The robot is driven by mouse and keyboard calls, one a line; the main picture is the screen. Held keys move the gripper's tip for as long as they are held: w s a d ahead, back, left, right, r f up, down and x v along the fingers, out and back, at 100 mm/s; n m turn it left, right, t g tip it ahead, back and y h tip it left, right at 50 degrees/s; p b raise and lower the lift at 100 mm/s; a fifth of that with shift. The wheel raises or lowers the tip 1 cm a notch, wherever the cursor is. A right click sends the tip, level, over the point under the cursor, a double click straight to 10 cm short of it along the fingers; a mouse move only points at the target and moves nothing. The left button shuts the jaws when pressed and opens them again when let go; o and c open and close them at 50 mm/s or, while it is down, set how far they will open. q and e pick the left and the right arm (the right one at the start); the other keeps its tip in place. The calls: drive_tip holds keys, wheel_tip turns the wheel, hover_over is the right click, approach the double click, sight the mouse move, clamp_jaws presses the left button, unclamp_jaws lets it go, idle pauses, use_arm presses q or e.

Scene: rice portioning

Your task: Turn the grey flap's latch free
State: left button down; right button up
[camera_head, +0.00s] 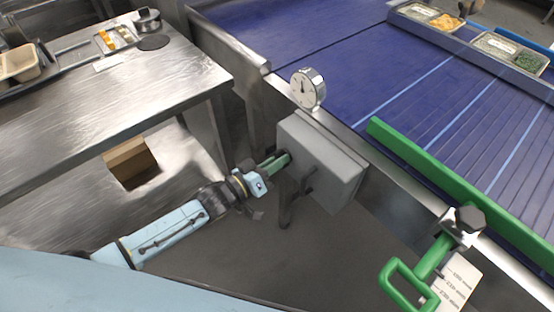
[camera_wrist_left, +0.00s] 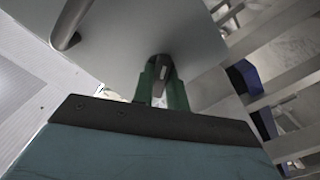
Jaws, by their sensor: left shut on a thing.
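The grey flap (camera_head: 325,160) is the front of a box on the side of the conveyor frame. It looks closed, and its face also fills the upper middle of the left wrist view (camera_wrist_left: 130,45). A dark latch (camera_wrist_left: 160,78) stands out from that face. My left gripper (camera_head: 283,160) reaches the flap's left part. In the left wrist view its green fingers (camera_wrist_left: 162,88) are shut on the latch, one on each side. The fingers hide much of the latch in the head view. A dark handle (camera_head: 308,181) sits on the flap, right of my gripper. My right gripper is not in view.
A round dial gauge (camera_head: 308,88) stands above the box. The blue conveyor (camera_head: 340,60) has a green guide rail (camera_head: 450,185) and a green handle (camera_head: 405,285) at lower right. A steel table (camera_head: 120,95) stands at left. Open floor lies below the flap.

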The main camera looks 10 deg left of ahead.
use_arm(q)
drive_tip(key=shift+n, duration=1.2)
drive_tip(key=shift+p, duration=0.3)
